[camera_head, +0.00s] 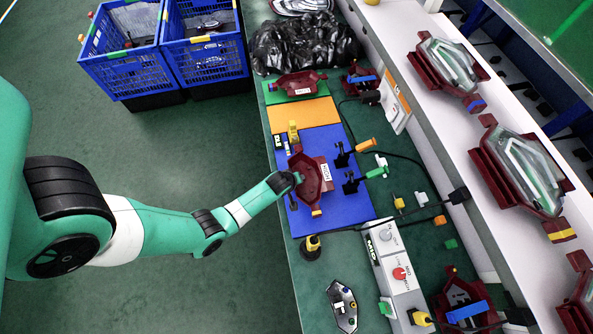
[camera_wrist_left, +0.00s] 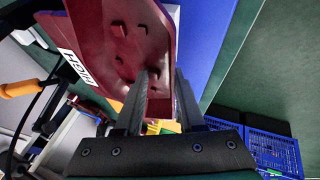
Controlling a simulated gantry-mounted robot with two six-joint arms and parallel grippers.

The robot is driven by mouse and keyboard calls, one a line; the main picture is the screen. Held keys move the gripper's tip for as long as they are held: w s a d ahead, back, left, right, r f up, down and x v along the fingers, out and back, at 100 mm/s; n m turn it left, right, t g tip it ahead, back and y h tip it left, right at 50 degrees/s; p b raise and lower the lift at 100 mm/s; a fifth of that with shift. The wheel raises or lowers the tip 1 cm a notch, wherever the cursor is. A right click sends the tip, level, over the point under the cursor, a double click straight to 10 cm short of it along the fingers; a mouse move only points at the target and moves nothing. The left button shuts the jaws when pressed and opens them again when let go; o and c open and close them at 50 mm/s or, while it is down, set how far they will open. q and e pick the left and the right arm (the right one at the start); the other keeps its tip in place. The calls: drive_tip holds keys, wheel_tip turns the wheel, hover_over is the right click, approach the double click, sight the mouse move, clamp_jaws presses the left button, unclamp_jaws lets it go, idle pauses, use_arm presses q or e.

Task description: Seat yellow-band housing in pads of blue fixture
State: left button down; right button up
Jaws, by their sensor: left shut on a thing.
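The dark red housing (camera_head: 308,172) with a white HIGH label and a small yellow mark at its lower end is over the blue fixture board (camera_head: 343,213). It also fills the upper left of the left wrist view (camera_wrist_left: 115,40). My left gripper (camera_head: 295,179) is shut on the housing's left edge; its fingers (camera_wrist_left: 160,100) straddle a wall of it in the wrist view. Black clamps with orange (camera_head: 365,145) and green (camera_head: 375,173) handles stand on the board's right side. The pads under the housing are hidden, so I cannot tell whether it touches them. My right gripper is not in view.
Another red housing (camera_head: 301,83) lies on the green board beyond the orange one. A yellow-topped post (camera_head: 293,132) stands at the blue board's far left. A control box (camera_head: 397,265) with a red button is nearer. Shelved lamps (camera_head: 520,165) line the right; blue crates (camera_head: 205,55) stand upper left.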

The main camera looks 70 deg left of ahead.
use_arm(q)
drive_tip(key=shift+f+b, duration=0.6)
drive_tip(key=shift+f, duration=0.15)
drive_tip(key=shift+c, duration=2.2)
unclamp_jaws()
drive_tip(key=shift+r, duration=0.1)
drive_tip(key=p+v, duration=0.8)
drive_tip(key=v, duration=0.3)
drive_tip(key=shift+s+d, duration=0.15)
drive_tip(key=shift+s, duration=0.05)
drive_tip(key=shift+r, duration=0.1)
